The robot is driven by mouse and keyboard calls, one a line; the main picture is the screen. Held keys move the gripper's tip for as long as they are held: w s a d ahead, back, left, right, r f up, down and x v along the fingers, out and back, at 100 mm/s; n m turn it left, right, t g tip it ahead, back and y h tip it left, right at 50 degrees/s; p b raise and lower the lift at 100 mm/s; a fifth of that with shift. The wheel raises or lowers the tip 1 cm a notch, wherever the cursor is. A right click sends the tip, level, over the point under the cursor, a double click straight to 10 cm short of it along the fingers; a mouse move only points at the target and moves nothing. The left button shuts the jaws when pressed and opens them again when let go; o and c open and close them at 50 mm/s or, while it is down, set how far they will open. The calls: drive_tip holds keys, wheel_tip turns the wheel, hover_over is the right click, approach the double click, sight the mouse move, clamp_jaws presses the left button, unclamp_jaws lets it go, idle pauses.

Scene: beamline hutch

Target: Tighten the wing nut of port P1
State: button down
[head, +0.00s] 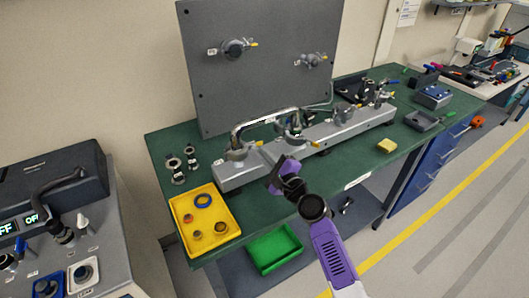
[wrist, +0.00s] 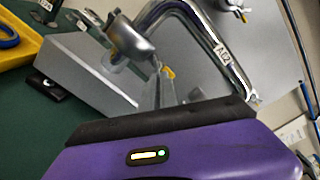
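A grey metal clamp (head: 235,152) sits at the left end of the long grey manifold (head: 350,130), where the metal hose meets it. Its port label is too small to read, so I cannot confirm P1. A yellow wing nut (head: 259,143) is on its right side. In the wrist view the clamp (wrist: 130,40) is up close, with the yellow wing nut (wrist: 168,73) at my fingertips. My purple gripper (head: 279,178) is just in front of the manifold's left part. In the wrist view my gripper's (wrist: 161,85) grey fingers are close together beside the nut; contact is unclear.
A yellow tray (head: 225,240) with rings stands at the bench's front left. Loose fittings (head: 178,178) lie behind it. A grey panel (head: 262,60) rises behind.

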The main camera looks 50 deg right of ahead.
drive_tip(key=shift+s+d+f+m, duration=0.1)
drive_tip(key=shift+f+m, duration=0.05)
drive_tip(key=shift+m, duration=0.15)
drive_tip(key=c, duration=1.9)
unclamp_jaws()
drive_tip(key=v, duration=0.7)
drive_tip(key=shift+s+b, duration=0.4)
